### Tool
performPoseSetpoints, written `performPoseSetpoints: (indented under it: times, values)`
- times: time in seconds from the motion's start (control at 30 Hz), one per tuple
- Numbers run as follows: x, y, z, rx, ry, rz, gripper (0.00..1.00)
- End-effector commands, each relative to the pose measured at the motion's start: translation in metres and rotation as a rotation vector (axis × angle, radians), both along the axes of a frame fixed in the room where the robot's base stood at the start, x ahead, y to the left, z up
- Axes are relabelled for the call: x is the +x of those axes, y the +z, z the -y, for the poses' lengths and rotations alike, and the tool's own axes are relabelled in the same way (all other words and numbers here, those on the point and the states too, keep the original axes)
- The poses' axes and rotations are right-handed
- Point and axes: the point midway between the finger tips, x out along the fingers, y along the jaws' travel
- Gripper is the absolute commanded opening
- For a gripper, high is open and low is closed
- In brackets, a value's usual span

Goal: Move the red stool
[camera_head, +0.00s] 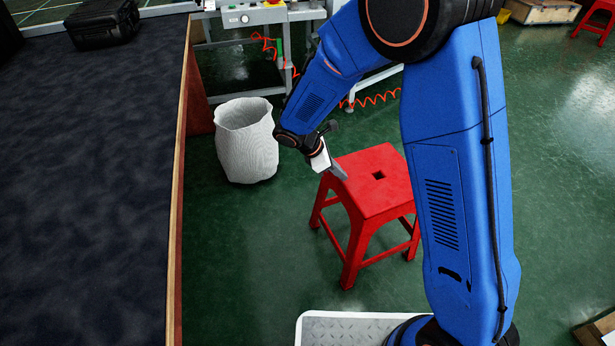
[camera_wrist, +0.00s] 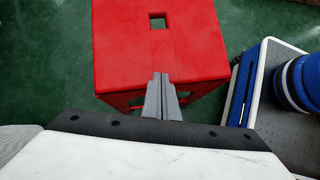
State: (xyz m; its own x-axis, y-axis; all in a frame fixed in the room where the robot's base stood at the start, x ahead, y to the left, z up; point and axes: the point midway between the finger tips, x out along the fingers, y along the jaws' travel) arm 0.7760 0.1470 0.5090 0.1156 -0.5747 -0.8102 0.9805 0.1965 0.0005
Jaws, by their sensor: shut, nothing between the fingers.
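The red stool (camera_head: 372,187) stands upright on the green floor, in the middle of the head view, with a small square hole in its seat. My blue arm reaches over from the right, and its upper link hides part of the stool's right side. My gripper (camera_head: 340,173) is at the seat's left edge; I cannot tell whether it touches. In the wrist view the stool's seat (camera_wrist: 185,50) fills the upper middle. My gripper (camera_wrist: 163,82) shows there with both grey fingers together, empty, over the near edge of the seat.
A white woven basket (camera_head: 246,150) stands left of the stool. A metal-framed workstation with red coiled hoses (camera_head: 375,99) stands behind. Green floor is open in front-left of the stool.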

Motion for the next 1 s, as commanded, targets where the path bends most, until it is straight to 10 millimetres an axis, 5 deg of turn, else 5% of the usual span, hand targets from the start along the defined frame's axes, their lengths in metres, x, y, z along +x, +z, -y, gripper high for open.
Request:
performPoseSetpoints:
  times: [0.5, 1.0]
  values:
    - [-0.018, 0.000, -0.091, -0.001, 0.001, 0.000, 0.00]
    - [-0.021, 0.000, -0.104, -0.001, 0.000, 0.000, 0.02]
